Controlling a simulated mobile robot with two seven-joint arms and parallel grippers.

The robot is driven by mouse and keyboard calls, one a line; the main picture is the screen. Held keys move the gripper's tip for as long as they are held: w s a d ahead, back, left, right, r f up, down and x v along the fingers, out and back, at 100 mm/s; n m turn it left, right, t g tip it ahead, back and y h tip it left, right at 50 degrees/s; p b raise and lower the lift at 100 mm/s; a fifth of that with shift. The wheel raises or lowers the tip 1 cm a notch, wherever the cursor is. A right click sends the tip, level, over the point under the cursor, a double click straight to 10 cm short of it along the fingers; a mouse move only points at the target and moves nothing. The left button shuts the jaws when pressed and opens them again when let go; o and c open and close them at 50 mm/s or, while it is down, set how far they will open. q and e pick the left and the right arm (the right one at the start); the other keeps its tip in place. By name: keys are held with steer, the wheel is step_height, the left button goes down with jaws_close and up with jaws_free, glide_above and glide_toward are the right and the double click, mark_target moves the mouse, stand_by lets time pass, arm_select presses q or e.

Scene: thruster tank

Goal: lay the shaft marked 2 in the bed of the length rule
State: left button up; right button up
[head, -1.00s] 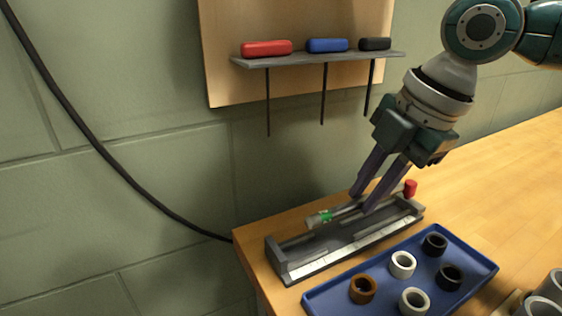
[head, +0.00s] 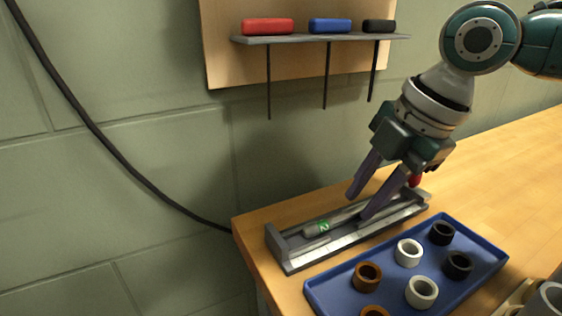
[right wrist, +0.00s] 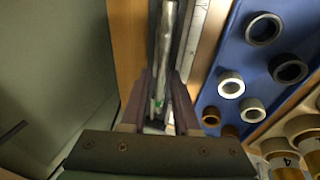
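Part of the shaft is hidden behind a finger. My left gripper is not in view.
A blue tray (head: 320,285) with several rings stands in front of the rule. A wall shelf (head: 300,40) with red, blue and black handled tools hangs behind. The wooden bench (head: 490,165) is clear to the right.

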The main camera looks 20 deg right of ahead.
steer(key=shift+o, duration=1.4)
steer(key=shift+s+d+f, duration=0.15)
steer(key=shift+d+f, duration=0.05)
steer(key=shift+f, duration=0.3)
steer(key=shift+r, duration=0.3)
steer(key=p+v, duration=0.2)
steer(key=v, duration=0.8)
steer(key=shift+w+a+r, duration=0.2)
steer(key=shift+w, duration=0.1)
